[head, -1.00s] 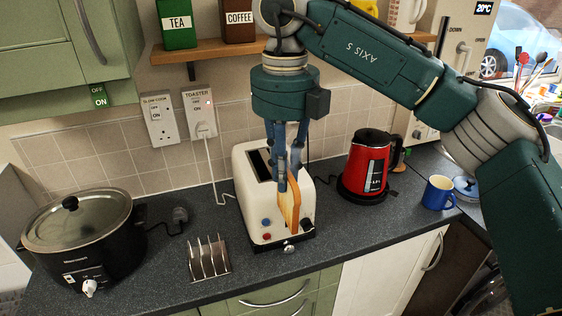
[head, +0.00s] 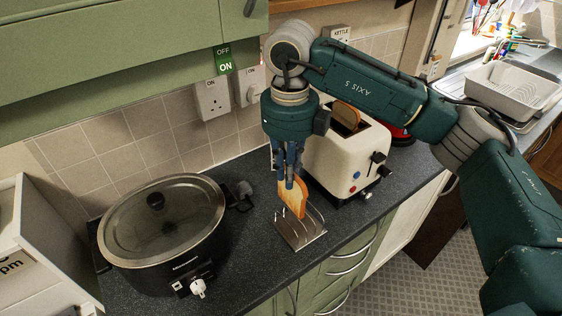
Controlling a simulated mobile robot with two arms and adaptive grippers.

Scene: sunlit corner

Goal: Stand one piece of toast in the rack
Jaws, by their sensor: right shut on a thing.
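My right gripper (head: 289,182) points down and is shut on a slice of toast (head: 296,199), held upright by its top part. The toast is over the metal toast rack (head: 303,238), and its lower edge overlaps the rack's wires in the picture. I cannot tell whether it sits between the wires or just above them. The cream toaster (head: 335,155) stands behind and to the right of the rack. Another piece of toast (head: 347,114) shows in its slot. My left gripper is not in view.
The red kettle (head: 400,135) is mostly hidden behind the toaster and my arm. The worktop's front edge lies close to the rack.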

